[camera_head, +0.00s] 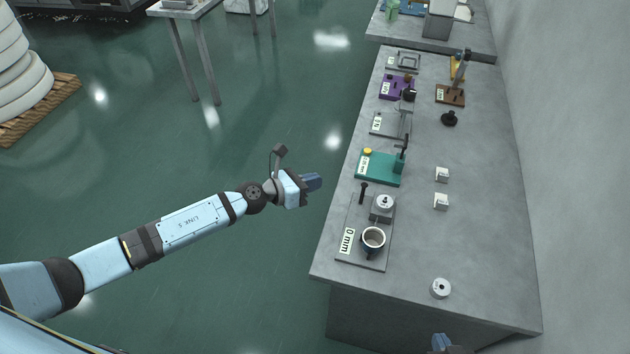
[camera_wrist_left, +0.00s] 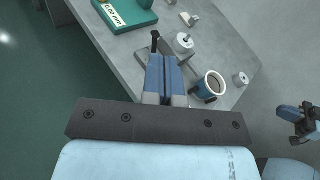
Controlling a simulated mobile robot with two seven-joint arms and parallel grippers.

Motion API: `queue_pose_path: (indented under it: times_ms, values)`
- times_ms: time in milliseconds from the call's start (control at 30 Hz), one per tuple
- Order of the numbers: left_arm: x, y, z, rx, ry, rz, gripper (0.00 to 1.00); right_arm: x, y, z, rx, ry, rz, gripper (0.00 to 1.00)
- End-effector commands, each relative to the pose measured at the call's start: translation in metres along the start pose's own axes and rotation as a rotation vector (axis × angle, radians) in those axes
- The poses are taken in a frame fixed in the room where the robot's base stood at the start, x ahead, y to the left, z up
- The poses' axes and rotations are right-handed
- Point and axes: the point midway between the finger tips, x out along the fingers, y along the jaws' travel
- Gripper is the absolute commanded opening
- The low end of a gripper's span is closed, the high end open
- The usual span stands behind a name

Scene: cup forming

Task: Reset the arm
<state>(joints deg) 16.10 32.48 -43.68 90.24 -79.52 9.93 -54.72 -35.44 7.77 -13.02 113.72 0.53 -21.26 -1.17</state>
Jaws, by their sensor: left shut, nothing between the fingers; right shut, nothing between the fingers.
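My left arm reaches in from the left in the head view. My left gripper (camera_head: 312,182) is shut and empty, over the floor just left of the workbench (camera_head: 480,260). In the left wrist view, the left gripper's blue fingers (camera_wrist_left: 160,75) are pressed together and point toward the bench. My right gripper (camera_head: 440,342) shows only in part at the bottom edge of the head view, at the bench's near end. It also shows at the right edge of the left wrist view (camera_wrist_left: 292,112), shut with nothing held.
A teal fixture (camera_head: 378,168), two small white blocks and a round grey piece (camera_head: 440,288) lie around. Open floor is left of the bench; a wall (camera_head: 580,180) is right.

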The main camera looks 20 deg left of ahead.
Motion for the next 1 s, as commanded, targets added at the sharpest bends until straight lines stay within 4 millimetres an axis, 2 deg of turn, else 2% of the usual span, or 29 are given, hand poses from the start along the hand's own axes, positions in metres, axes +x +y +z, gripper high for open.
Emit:
queue_pose_path:
  times_ms: [267,367,433,567,667,800,900,1000]
  values:
    - [0.0,-0.001,0.0,-0.006,-0.002,0.0,0.0,-0.001,-0.001,-0.004,0.0,0.007,-0.001,0.0]
    - [-0.001,-0.011,-0.004,-0.104,-0.025,0.004,0.0,-0.001,-0.001,-0.005,0.0,0.008,-0.001,0.0]
    - [-0.005,-0.025,-0.01,-0.271,-0.063,0.012,0.0,-0.001,-0.001,-0.005,0.0,0.009,-0.001,0.0]
    - [-0.023,-0.056,-0.028,-0.796,-0.174,0.057,0.0,-0.001,-0.001,-0.006,0.0,0.009,-0.001,0.0]
    - [-0.047,-0.073,-0.048,-1.274,-0.275,0.117,0.0,-0.002,-0.001,-0.007,0.0,0.01,-0.001,0.0]
    - [-0.091,-0.091,-0.085,-1.922,-0.425,0.223,0.0,-0.002,0.0,-0.006,-0.001,0.008,-0.001,0.0]
    - [-0.125,-0.105,-0.114,-2.333,-0.54,0.305,0.0,-0.002,0.0,-0.005,-0.001,0.006,0.0,0.0]
    - [-0.155,-0.119,-0.138,-2.654,-0.649,0.376,0.0,-0.002,0.0,-0.005,-0.001,0.004,0.0,0.0]
